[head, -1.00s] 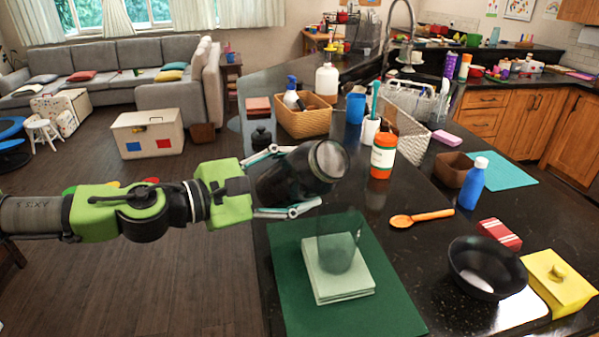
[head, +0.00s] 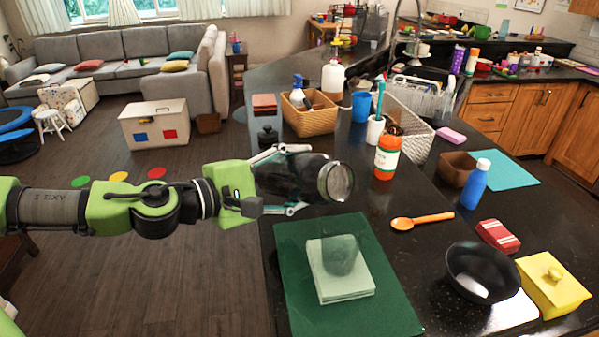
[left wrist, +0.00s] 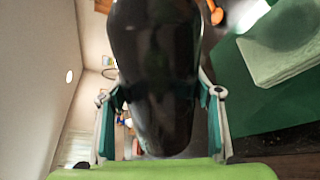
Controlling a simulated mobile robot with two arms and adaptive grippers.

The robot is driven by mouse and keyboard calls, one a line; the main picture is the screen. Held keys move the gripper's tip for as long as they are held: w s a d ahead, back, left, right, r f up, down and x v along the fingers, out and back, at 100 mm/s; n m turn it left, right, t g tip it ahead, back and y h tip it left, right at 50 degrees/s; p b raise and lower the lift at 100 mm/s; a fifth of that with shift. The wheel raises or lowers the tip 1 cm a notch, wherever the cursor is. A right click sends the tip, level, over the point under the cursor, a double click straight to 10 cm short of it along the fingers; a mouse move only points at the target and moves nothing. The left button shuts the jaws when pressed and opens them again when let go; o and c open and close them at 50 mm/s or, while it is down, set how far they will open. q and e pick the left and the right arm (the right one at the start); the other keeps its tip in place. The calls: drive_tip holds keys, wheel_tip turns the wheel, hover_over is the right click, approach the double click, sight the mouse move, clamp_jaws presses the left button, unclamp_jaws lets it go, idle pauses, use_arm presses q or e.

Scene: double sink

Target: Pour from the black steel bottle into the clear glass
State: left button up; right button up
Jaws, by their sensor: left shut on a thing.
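The black steel bottle (head: 292,178) is held in my left gripper (head: 290,182), which is shut around its body. It lies nearly level, tilted on its side, with its open mouth facing right. It also shows in the left wrist view (left wrist: 157,75) between the two fingers (left wrist: 160,108). The clear glass (head: 341,256) stands upright on a pale square block on a green mat, below and to the right of the bottle. The bottle mouth is above the glass and apart from it. I cannot see any liquid stream. My right gripper is not in view.
The green mat (head: 300,300) is bare around the block.

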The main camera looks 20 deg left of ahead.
use_arm(q)
drive_tip(key=shift+r+m+p, duration=0.5)
drive_tip(key=shift+r+p, duration=0.05)
drive_tip(key=shift+r, duration=0.1)
drive_tip(key=shift+w, duration=0.1)
drive_tip(key=shift+r+m+y, duration=0.15)
drive_tip(key=shift+m+y, duration=0.15)
drive_tip(key=shift+s+r+p, duration=0.1)
drive_tip(key=shift+s+p, duration=0.1)
drive_tip(key=shift+p, duration=0.3)
drive_tip(key=shift+r+m, duration=0.15)
drive_tip(key=shift+m, duration=0.35)
drive_tip(key=shift+b, duration=0.6)
idle(0.5)
